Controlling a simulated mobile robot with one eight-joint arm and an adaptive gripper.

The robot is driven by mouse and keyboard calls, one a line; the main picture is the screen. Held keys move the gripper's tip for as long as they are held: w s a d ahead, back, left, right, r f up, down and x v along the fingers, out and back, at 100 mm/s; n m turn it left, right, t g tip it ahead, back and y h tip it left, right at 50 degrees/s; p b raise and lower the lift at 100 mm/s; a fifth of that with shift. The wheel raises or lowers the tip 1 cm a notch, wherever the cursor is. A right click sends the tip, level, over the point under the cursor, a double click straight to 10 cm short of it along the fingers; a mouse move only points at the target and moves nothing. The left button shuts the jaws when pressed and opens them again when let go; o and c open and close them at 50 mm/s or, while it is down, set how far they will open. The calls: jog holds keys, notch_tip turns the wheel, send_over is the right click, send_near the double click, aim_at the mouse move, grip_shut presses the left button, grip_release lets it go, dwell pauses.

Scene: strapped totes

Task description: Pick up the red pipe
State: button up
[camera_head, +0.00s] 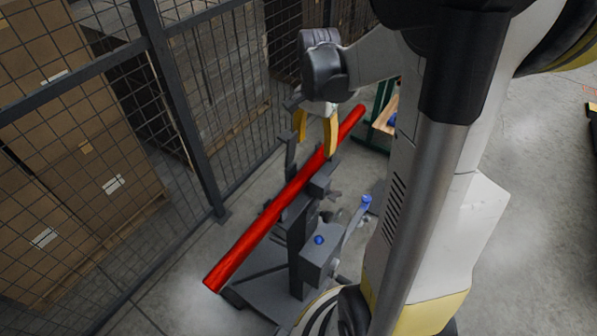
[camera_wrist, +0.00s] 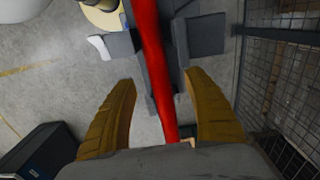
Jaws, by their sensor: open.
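The red pipe (camera_head: 265,222) is long and straight. It lies tilted across a dark grey stand (camera_head: 299,250), one end towards the picture's lower left and the other towards the upper right. My gripper (camera_head: 316,143) is at the upper part of the pipe, its yellow fingers open and pointing down. In the wrist view the pipe (camera_wrist: 158,65) runs from the top down between the two open fingers of my gripper (camera_wrist: 160,105), with clear gaps on both sides. I cannot tell exactly how far below the fingertips the pipe is.
A wire mesh fence (camera_head: 180,110) with dark posts runs along the left, with stacked cardboard boxes (camera_head: 70,150) behind it. The stand has blue-tipped levers (camera_head: 366,199) on its right. A green-framed bench (camera_head: 385,112) stands behind. A dark box (camera_wrist: 38,152) is at the wrist view's lower left.

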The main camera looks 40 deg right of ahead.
aim_at(315, 159)
jog(key=shift+s+f, duration=0.3)
jog(key=shift+f, duration=0.45)
notch_tip(315, 159, down, 6)
jog(key=shift+w+f+b, duration=0.1)
jog(key=shift+f+b, duration=0.05)
jog(key=shift+b, duration=0.35)
grip_shut()
